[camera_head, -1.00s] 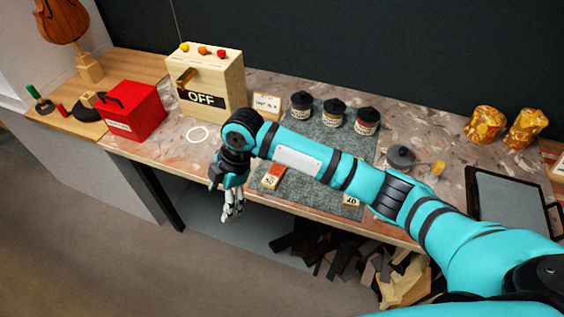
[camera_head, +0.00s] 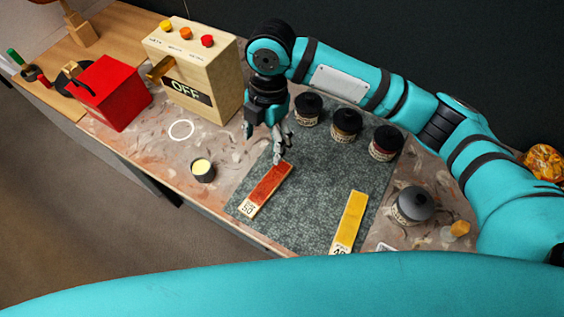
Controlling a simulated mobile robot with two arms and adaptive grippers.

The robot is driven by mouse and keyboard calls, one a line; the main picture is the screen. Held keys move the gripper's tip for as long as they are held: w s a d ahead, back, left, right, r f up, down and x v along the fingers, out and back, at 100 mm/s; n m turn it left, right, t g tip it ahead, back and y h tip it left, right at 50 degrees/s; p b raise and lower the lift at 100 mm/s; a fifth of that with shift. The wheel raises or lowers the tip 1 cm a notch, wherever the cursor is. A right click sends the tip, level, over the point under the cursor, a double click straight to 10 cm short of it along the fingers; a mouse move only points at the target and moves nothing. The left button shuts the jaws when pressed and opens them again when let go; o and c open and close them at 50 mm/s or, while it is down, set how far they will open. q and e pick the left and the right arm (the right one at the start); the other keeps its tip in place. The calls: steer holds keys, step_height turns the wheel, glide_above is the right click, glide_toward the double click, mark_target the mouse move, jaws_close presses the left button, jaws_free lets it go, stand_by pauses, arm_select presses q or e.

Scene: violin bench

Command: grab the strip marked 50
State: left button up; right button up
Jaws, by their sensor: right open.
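The red-orange strip (camera_head: 270,186) lies on the grey mat, slanting, with a pale end label (camera_head: 248,209) that appears to read 50. A yellow strip (camera_head: 351,218) lies to its right on the same mat; its label is hard to read. My right gripper (camera_head: 281,153) is open and empty, pointing down over the far end of the red-orange strip. I cannot tell whether its fingertips touch anything. My left gripper is not in view.
The grey mat (camera_head: 305,210) is clear between the strips. Three dark-lidded jars (camera_head: 346,124) stand behind. A grey pot (camera_head: 412,206) stands right, a small cup (camera_head: 202,170) left. A cream box marked OFF (camera_head: 212,75) and red box (camera_head: 112,92) stand farther left.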

steer(key=p, duration=0.1)
glide_above(266, 186)
step_height(266, 186, down, 8)
steer(key=f, duration=0.3)
steer(key=shift+w+a+f+p, duration=0.15)
steer(key=shift+w+f+p, duration=0.1)
steer(key=shift+f+p, duration=0.1)
steer(key=shift+f, duration=0.2)
steer(key=f, duration=0.1)
steer(key=f+p, duration=0.1)
steer(key=f, duration=0.1)
steer(key=shift+s+d+f, duration=0.25)
steer(key=shift+d+f, duration=0.1)
steer(key=shift+a+f, duration=0.1)
steer(key=shift+f, duration=0.4)
steer(key=shift+c, duration=0.9)
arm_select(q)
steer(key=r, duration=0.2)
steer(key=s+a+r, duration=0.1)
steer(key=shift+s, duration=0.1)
arm_select(e)
steer(key=c, duration=1.1)
